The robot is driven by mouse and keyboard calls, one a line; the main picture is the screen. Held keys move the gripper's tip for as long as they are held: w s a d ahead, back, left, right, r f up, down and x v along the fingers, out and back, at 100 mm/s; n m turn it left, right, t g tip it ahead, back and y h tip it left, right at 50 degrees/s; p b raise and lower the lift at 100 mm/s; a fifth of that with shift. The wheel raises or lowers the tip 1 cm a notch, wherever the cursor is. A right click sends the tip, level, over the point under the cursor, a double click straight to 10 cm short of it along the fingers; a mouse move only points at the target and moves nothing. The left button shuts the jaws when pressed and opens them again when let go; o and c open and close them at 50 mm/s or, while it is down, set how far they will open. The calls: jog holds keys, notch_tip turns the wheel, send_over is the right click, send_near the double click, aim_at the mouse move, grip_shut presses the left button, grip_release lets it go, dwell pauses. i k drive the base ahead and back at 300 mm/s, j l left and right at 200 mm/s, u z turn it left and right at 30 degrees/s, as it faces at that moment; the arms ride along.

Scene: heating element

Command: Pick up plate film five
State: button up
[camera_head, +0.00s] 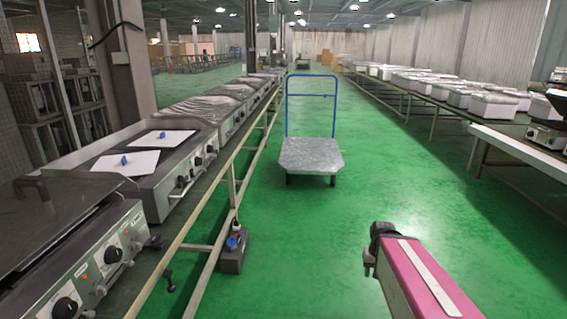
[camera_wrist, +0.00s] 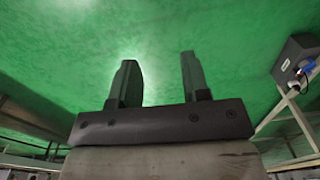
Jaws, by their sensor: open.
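Two white flat sheets lie on a griddle at the left in the head view, each with a small blue grip on top. One white sheet (camera_head: 172,138) is farther back, and the other white sheet (camera_head: 140,165) is nearer. I cannot tell from any marking which is plate film five. My gripper (camera_wrist: 158,68) is open and empty in the wrist view, with green floor beyond its fingers. In the head view my arm is at the lower right, over the floor, well apart from the sheets.
The griddle (camera_head: 165,180) stands in a long row of appliances on a rail-edged bench. A closer appliance with a raised grey lid (camera_head: 50,210) is at the lower left. A cart (camera_head: 312,156) with a blue handle stands mid-aisle. A dark box (camera_head: 233,262) sits by the rail. Green floor is clear between.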

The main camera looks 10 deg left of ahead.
aim_at(144, 162)
jog(key=i+l+u, duration=0.1)
jog(key=i+u, duration=0.35)
jog(key=i+l+u, duration=0.45)
jog(key=i, duration=0.15)
jog(key=i+l+u, duration=0.45)
jog(key=j, duration=0.1)
